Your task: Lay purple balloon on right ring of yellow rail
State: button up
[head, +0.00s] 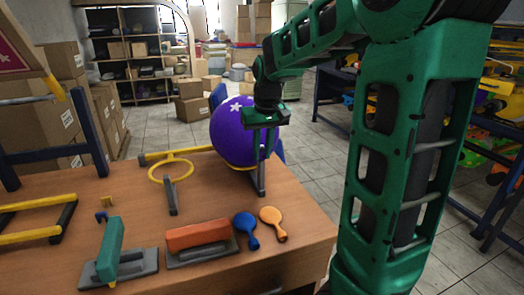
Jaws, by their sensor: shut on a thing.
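The purple balloon (230,132), round with a white flower print, is at the back right of the wooden table. My gripper (262,152) is at the balloon's right side, pointing down and shut on it. The yellow rail (190,151) runs along the back of the table. Its left ring (170,172) is empty. The balloon hides the right end of the rail and most or all of the right ring. I cannot tell whether the balloon touches that ring.
A teal-handled tool (110,245), an orange-handled block (197,237), a blue paddle (246,225) and an orange paddle (272,219) lie at the table's front. A yellow and dark frame (30,236) stands at left. Bare wood lies between the rail and these tools.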

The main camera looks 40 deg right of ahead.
dwell(0.8)
jog(key=o, duration=1)
jog(key=r, duration=0.3)
jog(key=s+r, duration=0.1)
jog(key=r, duration=0.3)
jog(key=s+r, duration=0.1)
jog(key=r, duration=0.2)
jog(key=shift+a+r, duration=0.2)
jog(key=shift+a, duration=0.1)
